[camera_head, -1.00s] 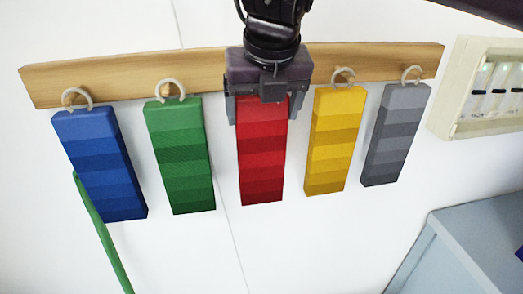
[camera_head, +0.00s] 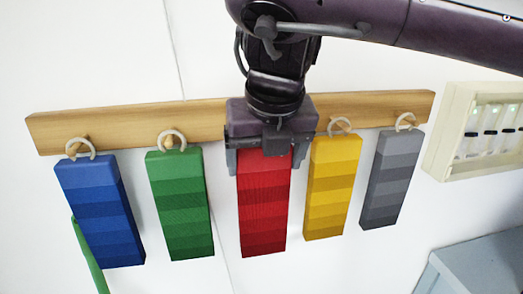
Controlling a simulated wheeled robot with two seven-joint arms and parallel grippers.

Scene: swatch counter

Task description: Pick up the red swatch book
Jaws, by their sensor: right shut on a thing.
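The red swatch book (camera_head: 264,205) is a long block with bands of red shades, hanging upright in the middle of the row. My right gripper (camera_head: 263,160) comes down from above and is shut on its upper end, one finger at each side. The gripper hides the top of the red book and whatever ring or peg is behind it. The book still hangs in line with its neighbours below the wooden rail (camera_head: 105,126). My left gripper is not in view.
A blue swatch book (camera_head: 100,213) and a green one (camera_head: 180,205) hang to the left by rings on pegs. A yellow one (camera_head: 332,188) hangs close on the right, then a grey one (camera_head: 391,180). A cream panel (camera_head: 455,130) is at far right, above a blue-grey cabinet (camera_head: 480,270).

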